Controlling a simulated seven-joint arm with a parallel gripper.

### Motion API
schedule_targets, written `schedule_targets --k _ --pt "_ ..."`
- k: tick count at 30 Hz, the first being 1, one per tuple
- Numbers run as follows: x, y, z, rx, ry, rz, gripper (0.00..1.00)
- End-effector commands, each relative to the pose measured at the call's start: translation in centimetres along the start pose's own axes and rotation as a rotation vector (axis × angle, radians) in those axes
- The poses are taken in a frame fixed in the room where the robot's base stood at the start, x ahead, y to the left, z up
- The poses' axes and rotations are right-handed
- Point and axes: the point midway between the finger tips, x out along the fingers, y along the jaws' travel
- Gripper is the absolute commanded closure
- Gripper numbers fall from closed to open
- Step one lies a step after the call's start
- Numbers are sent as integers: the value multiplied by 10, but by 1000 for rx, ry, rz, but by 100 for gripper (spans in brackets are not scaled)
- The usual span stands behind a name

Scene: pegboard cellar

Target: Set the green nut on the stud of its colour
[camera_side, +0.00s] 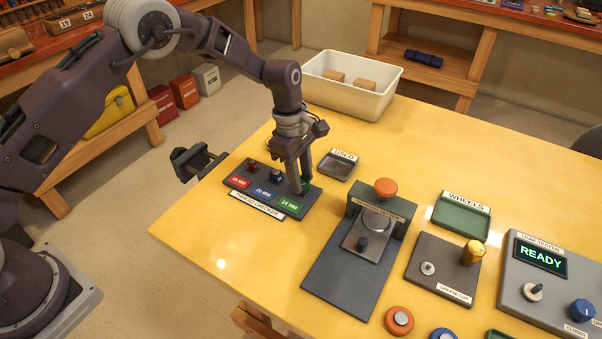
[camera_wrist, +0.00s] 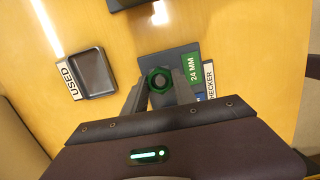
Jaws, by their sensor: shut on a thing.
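My gripper (camera_side: 301,186) points down at the right end of the dark thread checker plate (camera_side: 262,205), over its green 24 MM patch (camera_side: 289,204). In the wrist view my gripper (camera_wrist: 160,88) has its fingers on either side of the green nut (camera_wrist: 159,80) and is shut on it. The nut is a green ring with a dark middle. In the side view it is mostly hidden by the fingers. The green stud is hidden, and I cannot tell whether the nut is around it or above it.
The plate also has red 18 MM (camera_side: 239,181) and blue 20 MM (camera_side: 264,192) patches. A small USED tray (camera_side: 338,165) is close by on the right, with a press-like stand (camera_side: 360,245) beyond. A white bin (camera_side: 352,87) stands behind. The yellow table's front left is clear.

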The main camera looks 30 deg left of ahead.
Motion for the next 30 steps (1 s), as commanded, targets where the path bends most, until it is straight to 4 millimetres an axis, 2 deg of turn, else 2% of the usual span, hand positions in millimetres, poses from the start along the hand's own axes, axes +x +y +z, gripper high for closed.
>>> schedule_targets --k 28,29,30 --pt "5 0 -1 0 0 -1 100" --pt "5 0 -1 0 0 -1 64" --pt "5 0 -1 0 0 -1 56"
